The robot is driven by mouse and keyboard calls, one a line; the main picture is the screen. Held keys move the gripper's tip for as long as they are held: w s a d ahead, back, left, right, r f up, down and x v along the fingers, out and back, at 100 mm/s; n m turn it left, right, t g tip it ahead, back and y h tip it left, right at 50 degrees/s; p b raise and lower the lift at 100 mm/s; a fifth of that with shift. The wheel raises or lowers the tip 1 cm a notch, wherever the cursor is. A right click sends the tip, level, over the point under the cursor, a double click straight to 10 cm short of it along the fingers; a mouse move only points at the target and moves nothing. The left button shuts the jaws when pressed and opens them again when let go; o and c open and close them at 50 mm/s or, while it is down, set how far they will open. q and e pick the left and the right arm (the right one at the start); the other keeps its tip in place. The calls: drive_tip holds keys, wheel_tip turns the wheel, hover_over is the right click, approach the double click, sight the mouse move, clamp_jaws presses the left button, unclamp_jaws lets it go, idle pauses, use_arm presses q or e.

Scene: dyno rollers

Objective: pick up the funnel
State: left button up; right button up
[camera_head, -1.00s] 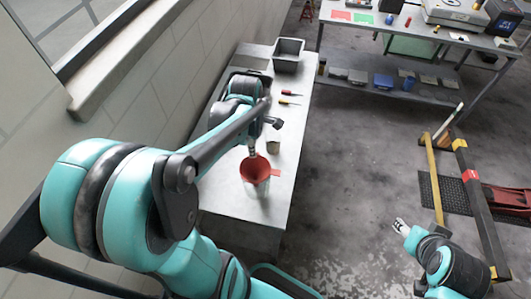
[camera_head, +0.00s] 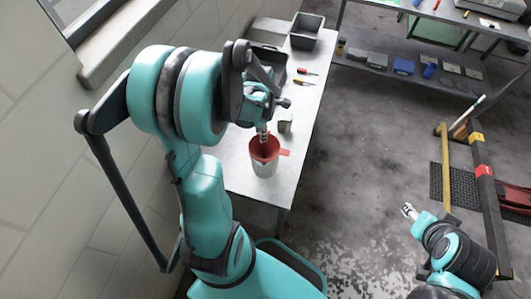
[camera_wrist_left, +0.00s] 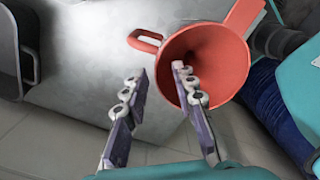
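The red funnel (camera_head: 258,146) sits upright in the mouth of a pale container (camera_head: 263,169) near the front end of the bench. A flat red tab sticks out on its right. My left gripper (camera_head: 263,133) is right above the funnel, pointing down. In the left wrist view its fingers (camera_wrist_left: 160,72) are apart with nothing held between them. One finger overlaps the mouth of the funnel (camera_wrist_left: 222,58) and the other is outside its rim; contact cannot be told. My right gripper (camera_head: 408,211) is far off over the floor, too small to read.
The wall is close on the left. The bench's right edge is clear.

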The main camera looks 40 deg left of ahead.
use_arm(q)
clamp_jaws()
